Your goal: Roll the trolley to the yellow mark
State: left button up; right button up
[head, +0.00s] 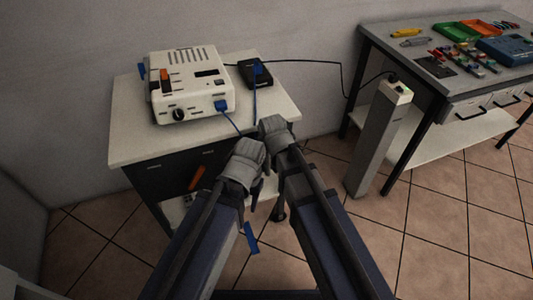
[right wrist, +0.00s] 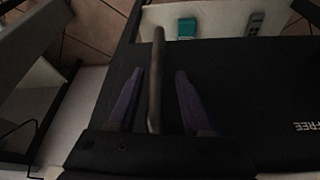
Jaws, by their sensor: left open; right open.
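The trolley has a pale top (head: 125,140) and a dark front panel (head: 150,178), and stands against the wall. An orange lever (head: 197,178) shows on its front. My left gripper (head: 257,188) is open in front of the trolley. My right gripper is beside it in the head view, its fingertips hidden there. In the right wrist view my right gripper (right wrist: 160,100) is open, with a dark bar (right wrist: 156,75) between its fingers, apart from both. A black panel (right wrist: 255,90) behind it carries the word FREE. I see no yellow mark.
A white device (head: 190,85) and a black box (head: 238,76) sit on the trolley. A black cable (head: 340,72) runs to a grey socket post (head: 378,140). A workbench (head: 400,60) with tools stands right. Tiled floor (head: 440,220) is open at lower right.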

jog(key=p+v, duration=0.4)
jog(key=v, duration=0.1)
jog(key=shift+s+r, duration=0.1)
dwell(0.3)
jog(key=s+d+f+m+g, duration=0.1)
jog(key=s+d+g, duration=0.1)
jog(key=s+d, duration=0.45)
jog(key=s+d+f+m+g, duration=0.1)
jog(key=s+d+g, duration=0.15)
jog(key=d, duration=0.65)
jog(key=s+a+n+h, duration=0.2)
jog(key=s+a+n, duration=0.3)
jog(key=a, duration=0.5)
notch_tip(320, 180, up, 18)
jog(key=m+p, duration=0.1)
jog(key=p, duration=1.6)
jog(key=shift+s, duration=0.45)
